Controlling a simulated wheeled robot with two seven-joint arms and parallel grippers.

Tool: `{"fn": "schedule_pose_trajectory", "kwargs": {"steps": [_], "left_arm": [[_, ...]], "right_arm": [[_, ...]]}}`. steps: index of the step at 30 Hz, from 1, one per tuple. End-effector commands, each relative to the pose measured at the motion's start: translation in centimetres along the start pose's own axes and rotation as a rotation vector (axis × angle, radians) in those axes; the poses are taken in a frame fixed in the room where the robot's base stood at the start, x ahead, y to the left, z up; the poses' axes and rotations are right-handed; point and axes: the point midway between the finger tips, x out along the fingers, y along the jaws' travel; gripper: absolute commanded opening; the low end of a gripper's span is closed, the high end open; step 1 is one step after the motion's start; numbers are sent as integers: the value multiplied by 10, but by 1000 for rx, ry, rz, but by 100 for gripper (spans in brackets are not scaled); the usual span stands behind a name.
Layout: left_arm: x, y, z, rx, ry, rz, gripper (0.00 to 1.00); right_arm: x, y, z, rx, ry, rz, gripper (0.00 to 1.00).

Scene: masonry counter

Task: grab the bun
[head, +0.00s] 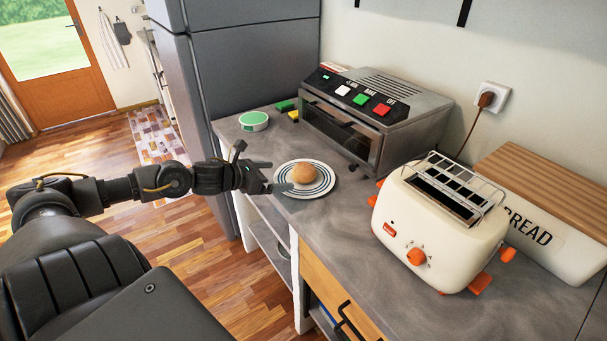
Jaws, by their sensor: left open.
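A round brown bun (303,173) sits on a white plate with blue rings (317,190) near the counter's front edge. My left gripper (279,176) comes in from the left and is open. Its fingers reach over the left rim of the plate and point toward the bun. The bun looks to be just beyond the fingertips, not between them. Whether a fingertip touches the plate I cannot tell. My right gripper is not in view.
A toaster oven (420,107) stands behind the plate, and a cream toaster (420,237) stands to the right. A bread box (545,237) is at far right. A round green-and-white container (254,121) and sponges (286,105) lie behind left. Grey counter (335,235) is clear in front of the toaster.

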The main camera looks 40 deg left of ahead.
Motion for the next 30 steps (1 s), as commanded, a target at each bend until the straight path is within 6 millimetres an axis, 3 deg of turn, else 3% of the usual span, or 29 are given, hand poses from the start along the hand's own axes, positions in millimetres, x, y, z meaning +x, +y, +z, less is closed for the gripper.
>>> {"fn": "schedule_pose_trajectory", "kwargs": {"steps": [9, 21, 30], "left_arm": [[25, 1, 0, -2, -2, 2, 97], [34, 0, 2, -4, -1, 1, 97], [70, -4, 5, -5, -2, 2, 97]], "right_arm": [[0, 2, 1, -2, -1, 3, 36], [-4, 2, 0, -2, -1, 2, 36], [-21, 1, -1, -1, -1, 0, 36]]}}
